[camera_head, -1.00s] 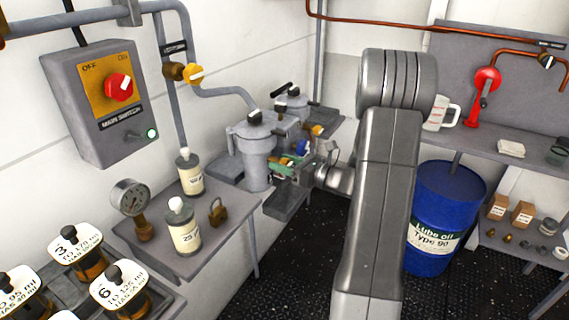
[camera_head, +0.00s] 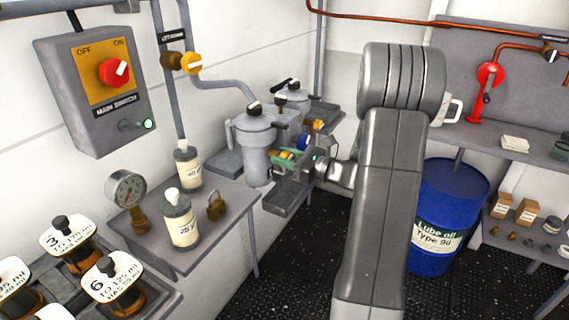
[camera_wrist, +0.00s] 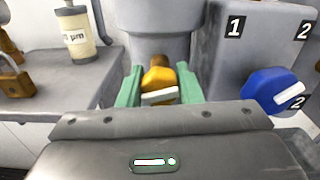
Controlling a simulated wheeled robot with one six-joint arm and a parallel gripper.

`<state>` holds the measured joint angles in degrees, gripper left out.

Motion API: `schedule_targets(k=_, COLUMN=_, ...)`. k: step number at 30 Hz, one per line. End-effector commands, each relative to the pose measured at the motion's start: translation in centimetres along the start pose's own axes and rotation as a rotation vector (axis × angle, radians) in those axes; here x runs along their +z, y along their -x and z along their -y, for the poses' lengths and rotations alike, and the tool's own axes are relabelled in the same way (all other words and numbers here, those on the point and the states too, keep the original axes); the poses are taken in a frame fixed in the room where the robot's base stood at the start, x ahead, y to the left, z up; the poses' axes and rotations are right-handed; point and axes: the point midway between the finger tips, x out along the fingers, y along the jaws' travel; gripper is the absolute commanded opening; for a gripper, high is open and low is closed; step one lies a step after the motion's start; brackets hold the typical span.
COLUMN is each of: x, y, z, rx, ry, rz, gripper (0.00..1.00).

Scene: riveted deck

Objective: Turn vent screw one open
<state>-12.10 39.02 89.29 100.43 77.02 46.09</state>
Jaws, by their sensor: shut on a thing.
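A yellow vent screw (camera_wrist: 158,78) with a white bar across its front sits low on a grey filter housing (camera_wrist: 157,48) in the wrist view. My gripper (camera_wrist: 160,70) has one green finger on each side of the yellow screw and is shut on it. The white bar lies nearly level in the picture. In the head view my gripper (camera_head: 288,157) is at the right front of the filter housing (camera_head: 256,145), and the screw shows only as a small yellow spot between the fingers. No label for the screw itself is readable.
A blue knob (camera_wrist: 272,92) with a white bar sits close to the right, on a grey block (camera_wrist: 246,55) marked 1 and 2. A side table at left holds a labelled bottle (camera_wrist: 78,38) and a padlock (camera_wrist: 14,76). A blue drum (camera_head: 450,215) stands right of my arm.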

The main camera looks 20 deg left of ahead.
Motion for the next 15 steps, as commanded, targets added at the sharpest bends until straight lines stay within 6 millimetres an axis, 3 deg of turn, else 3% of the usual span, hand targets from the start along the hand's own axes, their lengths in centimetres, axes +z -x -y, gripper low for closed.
schedule_targets(k=15, x=-0.63, y=0.0, z=-0.14, rx=-0.001, ry=0.495, rz=0.002, gripper=0.09)
